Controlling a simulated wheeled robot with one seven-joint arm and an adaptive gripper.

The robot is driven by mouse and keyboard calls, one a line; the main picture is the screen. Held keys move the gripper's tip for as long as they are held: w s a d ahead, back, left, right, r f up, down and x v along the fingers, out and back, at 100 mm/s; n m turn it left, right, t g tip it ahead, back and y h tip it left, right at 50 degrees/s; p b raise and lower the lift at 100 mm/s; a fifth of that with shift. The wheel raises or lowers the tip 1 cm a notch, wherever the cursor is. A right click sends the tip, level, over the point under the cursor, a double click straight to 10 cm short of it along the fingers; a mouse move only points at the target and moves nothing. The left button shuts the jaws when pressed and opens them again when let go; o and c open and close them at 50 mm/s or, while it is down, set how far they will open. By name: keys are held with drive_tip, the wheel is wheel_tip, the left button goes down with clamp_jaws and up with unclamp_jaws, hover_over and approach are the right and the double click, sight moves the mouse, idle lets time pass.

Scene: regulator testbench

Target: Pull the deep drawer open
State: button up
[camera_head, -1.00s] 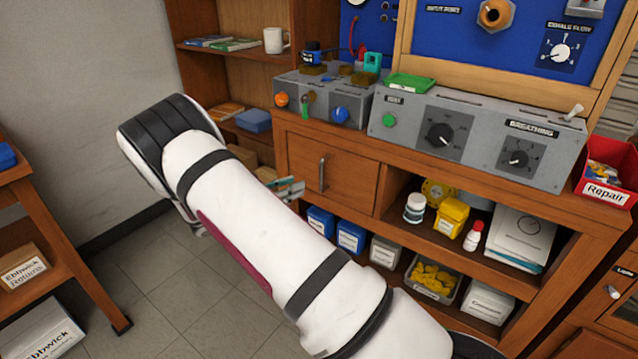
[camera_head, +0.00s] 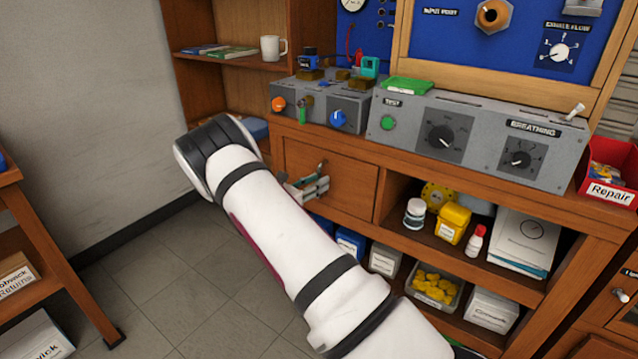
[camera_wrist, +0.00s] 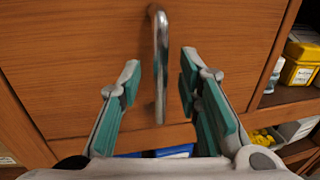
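The deep drawer (camera_head: 345,193) is a wooden front under the left part of the bench top, and it looks closed. Its vertical metal handle (camera_wrist: 159,65) stands between and just beyond my fingertips in the wrist view. My gripper (camera_wrist: 158,84) is open, with a teal-padded finger on each side of the handle's line and a gap on both sides. In the head view my gripper (camera_head: 308,186) is in front of the drawer and covers most of the handle. Whether the fingertips reach past the bar is hard to tell.
Open shelves right of the drawer hold a white bottle (camera_head: 414,213), a yellow container (camera_head: 452,223) and a red-capped bottle (camera_head: 474,240). Blue and grey bins (camera_head: 384,260) stand below. A wooden shelf unit (camera_head: 40,250) is at the left, with clear floor (camera_head: 190,265) between.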

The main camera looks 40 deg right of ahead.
drive_tip(key=shift+w+d, duration=0.15)
drive_tip(key=shift+d, duration=0.7)
drive_tip(key=shift+c, duration=0.2)
clamp_jaws()
drive_tip(key=s+a+p, duration=0.1)
drive_tip(key=s+a, duration=0.3)
drive_tip(key=a, duration=0.7)
drive_tip(key=s+a+p, duration=0.1)
drive_tip(key=s+a, duration=0.3)
drive_tip(key=a, duration=0.7)
drive_tip(key=s+a+p, duration=0.1)
drive_tip(key=s+a, duration=0.3)
drive_tip(key=a, duration=0.7)
